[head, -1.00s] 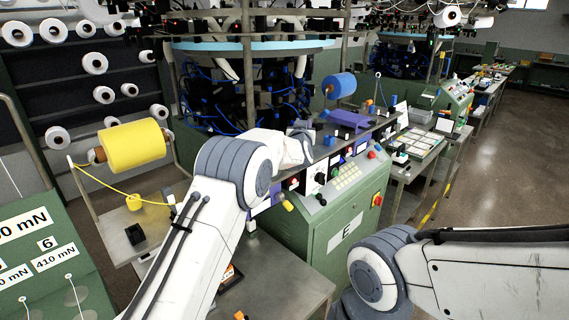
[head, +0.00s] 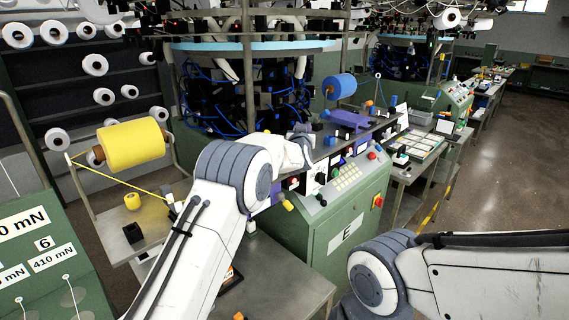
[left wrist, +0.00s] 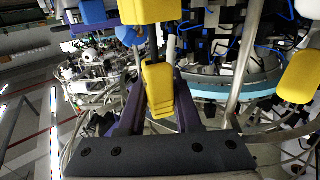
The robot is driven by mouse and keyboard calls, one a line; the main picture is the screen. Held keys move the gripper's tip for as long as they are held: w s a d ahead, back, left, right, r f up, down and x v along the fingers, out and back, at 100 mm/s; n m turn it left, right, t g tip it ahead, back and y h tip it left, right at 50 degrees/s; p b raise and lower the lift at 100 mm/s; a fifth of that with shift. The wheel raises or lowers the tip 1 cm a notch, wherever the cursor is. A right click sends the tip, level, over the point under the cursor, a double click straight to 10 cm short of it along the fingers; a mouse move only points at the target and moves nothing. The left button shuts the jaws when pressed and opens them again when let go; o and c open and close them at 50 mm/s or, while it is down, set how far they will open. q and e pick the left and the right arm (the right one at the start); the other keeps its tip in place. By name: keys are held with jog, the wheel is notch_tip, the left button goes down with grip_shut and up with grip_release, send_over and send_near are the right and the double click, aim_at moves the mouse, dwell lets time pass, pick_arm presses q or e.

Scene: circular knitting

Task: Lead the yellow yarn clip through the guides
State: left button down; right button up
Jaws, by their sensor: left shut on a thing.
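In the left wrist view, my left gripper (left wrist: 158,98) has its purple fingers shut on the yellow clip (left wrist: 158,78), which sits upright between them. Another yellow block (left wrist: 150,10) is just beyond the clip, close above it in the picture. In the head view, the yellow yarn (head: 112,176) runs from the left end of the yellow spool (head: 135,146) down to the right and passes behind my left arm. The left gripper is hidden there behind its own arm. My right arm is at lower right in the head view, with its gripper out of frame. I cannot clearly identify the guides.
The green control cabinet (head: 345,225) with buttons stands right of my left arm. A blue spool (head: 338,86) and a purple part (head: 350,119) are behind it. A small yellow cone (head: 132,201) and a black block (head: 132,233) rest on the left shelf.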

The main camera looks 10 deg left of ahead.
pick_arm(q)
jog(key=shift+f+b, duration=0.3)
jog(key=shift+f, duration=0.15)
jog(key=shift+f, duration=0.25)
jog(key=c, duration=0.5)
grip_release()
jog(key=shift+s+f+b, duration=0.1)
jog(key=shift+b, duration=0.2)
jog(key=shift+s, duration=0.2)
jog(key=s+b, duration=0.5)
jog(key=s, duration=0.4)
jog(key=shift+s+r, duration=0.2)
jog(key=shift+s, duration=0.3)
